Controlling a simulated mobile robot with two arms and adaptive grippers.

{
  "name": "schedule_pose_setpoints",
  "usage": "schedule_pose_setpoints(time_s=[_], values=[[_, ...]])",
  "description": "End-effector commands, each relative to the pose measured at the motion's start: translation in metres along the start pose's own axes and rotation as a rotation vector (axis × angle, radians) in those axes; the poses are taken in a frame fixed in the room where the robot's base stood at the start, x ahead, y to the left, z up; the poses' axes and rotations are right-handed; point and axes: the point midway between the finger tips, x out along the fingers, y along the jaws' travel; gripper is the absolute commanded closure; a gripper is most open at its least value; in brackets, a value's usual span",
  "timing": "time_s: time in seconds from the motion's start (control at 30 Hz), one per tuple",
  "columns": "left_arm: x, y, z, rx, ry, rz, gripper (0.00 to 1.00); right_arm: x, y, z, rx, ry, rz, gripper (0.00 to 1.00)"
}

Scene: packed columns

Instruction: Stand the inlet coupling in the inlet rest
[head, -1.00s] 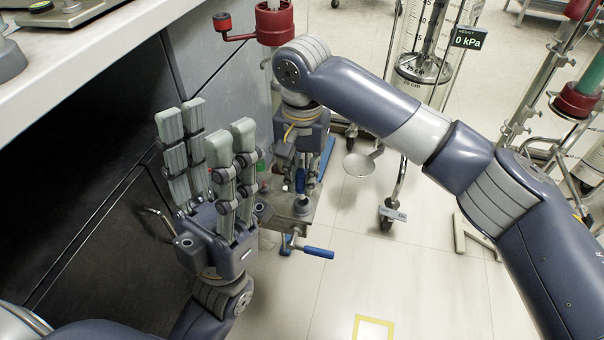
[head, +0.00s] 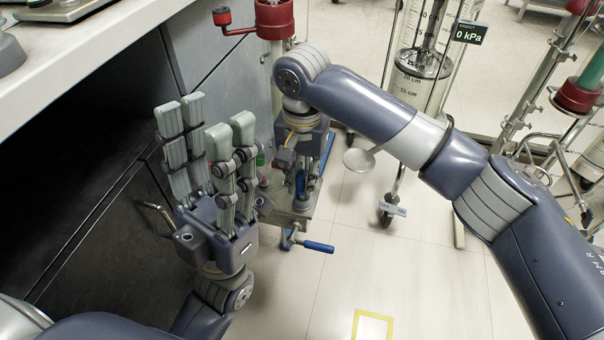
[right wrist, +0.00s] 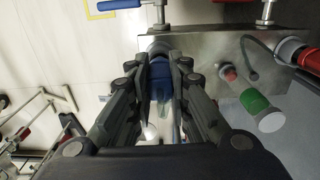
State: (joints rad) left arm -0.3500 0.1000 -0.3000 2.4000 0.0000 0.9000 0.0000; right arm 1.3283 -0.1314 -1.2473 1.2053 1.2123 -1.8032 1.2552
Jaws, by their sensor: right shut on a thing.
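My right gripper (right wrist: 162,72) is shut on a blue part, which I take to be the inlet coupling (right wrist: 162,76). A pale, clear-looking section shows below the blue between the fingers. In the head view the blue coupling (head: 300,182) shows between the fingers of my right gripper (head: 304,188), over the metal bench block (head: 302,212). A grey round end is under it; I cannot tell whether it touches the block. The inlet rest cannot be made out and may be hidden by the hand. My left gripper (head: 205,115) is open and empty, fingers upward, left of the block.
A clamp with a blue handle (head: 318,246) sticks out from the block's front. A green-banded cylinder (right wrist: 259,110), a small red knob (right wrist: 229,73) and a red fitting (right wrist: 302,56) are beside the hand.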

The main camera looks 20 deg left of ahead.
Motion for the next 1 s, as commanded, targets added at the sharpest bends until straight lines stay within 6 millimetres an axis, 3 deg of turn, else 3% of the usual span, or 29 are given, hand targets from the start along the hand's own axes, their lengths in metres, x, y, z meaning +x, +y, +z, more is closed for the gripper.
schedule_pose_setpoints(time_s=[0.4, 0.43, 0.5, 0.53, 0.87, 1.0], values=[[0.0, 0.0, 0.0, 0.0, 0.0, 0.0, 0.6, 0.011, 0.0, 0.0, 0.0, 0.0, 0.0, 1.0], [0.0, 0.0, 0.0, 0.0, 0.0, 0.0, 0.6, 0.011, 0.0, 0.0, 0.0, 0.0, 0.0, 0.78], [0.0, 0.0, 0.0, 0.0, 0.0, 0.0, 0.6, 0.01, 0.0, 0.0, 0.0, 0.0, 0.0, 0.62], [0.0, 0.0, 0.0, 0.0, 0.0, 0.0, 0.6, 0.01, 0.0, 0.0, 0.0, 0.0, 0.0, 0.59], [0.0, 0.0, 0.0, 0.0, 0.0, 0.0, 0.6, 0.009, 0.0, 0.0, 0.0, 0.0, 0.0, 0.59], [0.0, 0.0, 0.0, 0.0, 0.0, 0.0, 0.6, -0.004, -0.001, -0.001, 0.0, 0.003, -0.003, 0.59]])
